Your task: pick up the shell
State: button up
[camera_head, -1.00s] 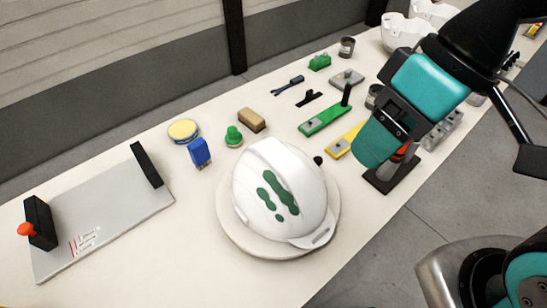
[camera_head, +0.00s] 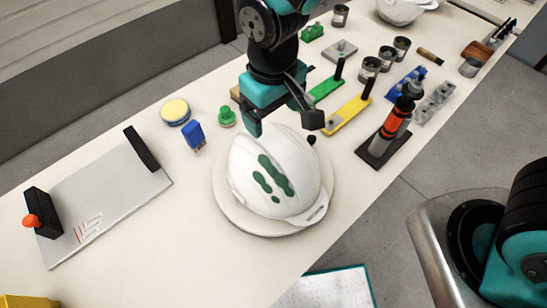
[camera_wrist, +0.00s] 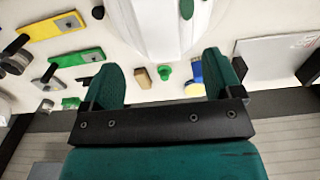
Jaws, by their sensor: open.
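The white helmet shell (camera_head: 262,180) with green blotches rests on a round pale stand (camera_head: 232,216) on the table. My gripper (camera_head: 285,128) is open and empty, just above and behind the far edge of the shell. In the wrist view the shell (camera_wrist: 160,25) is at the top centre, beyond the two teal fingers of my gripper (camera_wrist: 164,85). I cannot tell whether a finger touches the shell.
A grey plate with black end blocks (camera_head: 100,215) lies at the left. A blue brush (camera_head: 193,136), green knob (camera_head: 227,116) and round tin (camera_head: 175,111) stand behind the shell.

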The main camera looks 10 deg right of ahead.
aim_at(273, 139)
jog(key=shift+f+p, duration=1.2)
jog(key=shift+f, duration=2.8)
grip_shut()
